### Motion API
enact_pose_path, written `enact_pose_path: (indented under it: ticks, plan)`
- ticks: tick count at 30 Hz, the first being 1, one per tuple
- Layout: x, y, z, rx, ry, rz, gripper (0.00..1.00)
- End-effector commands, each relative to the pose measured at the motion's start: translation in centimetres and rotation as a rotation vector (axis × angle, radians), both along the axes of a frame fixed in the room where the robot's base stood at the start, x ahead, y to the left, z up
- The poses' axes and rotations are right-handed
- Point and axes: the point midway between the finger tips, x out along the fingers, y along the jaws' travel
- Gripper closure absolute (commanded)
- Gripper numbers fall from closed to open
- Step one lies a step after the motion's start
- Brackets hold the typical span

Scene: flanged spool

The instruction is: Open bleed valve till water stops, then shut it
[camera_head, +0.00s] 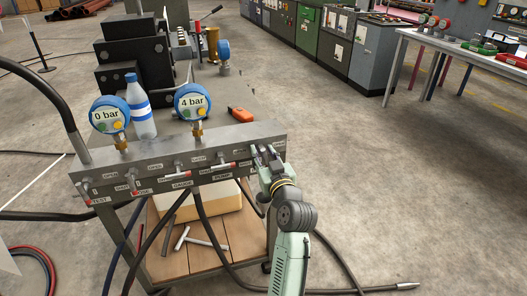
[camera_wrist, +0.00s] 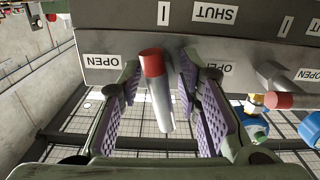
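A grey valve manifold (camera_head: 160,158) runs along the front of a cart. My gripper (camera_head: 263,152) is at its right end, in front of its face. In the wrist view my gripper (camera_wrist: 163,95) is open, with its purple pads on either side of a metal lever with a red tip (camera_wrist: 152,62). Gaps show between the lever and both pads. That valve's name label is not readable here. OPEN and SHUT labels show on the manifold face. The left gauge (camera_head: 110,114) reads 0 bar and the right gauge (camera_head: 192,102) reads 4 bar. I see no running water.
Another red-tipped lever (camera_wrist: 280,100) sits right of my gripper in the wrist view. A bottle (camera_head: 140,108) and an orange-red object (camera_head: 240,114) are on the cart top. Hoses hang below the manifold. A table (camera_head: 438,47) stands at the right; the floor between is clear.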

Motion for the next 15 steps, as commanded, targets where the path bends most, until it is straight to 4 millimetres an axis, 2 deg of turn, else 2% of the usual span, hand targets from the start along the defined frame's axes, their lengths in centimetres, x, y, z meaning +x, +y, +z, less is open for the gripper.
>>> enact_pose_path:
  ticks: [8, 15]
  plan:
    - [0.15, 0.08, 0.00, -0.001, -0.001, 0.000, 0.69]
    - [0.14, 0.07, 0.01, 0.000, -0.001, 0.000, 0.84]
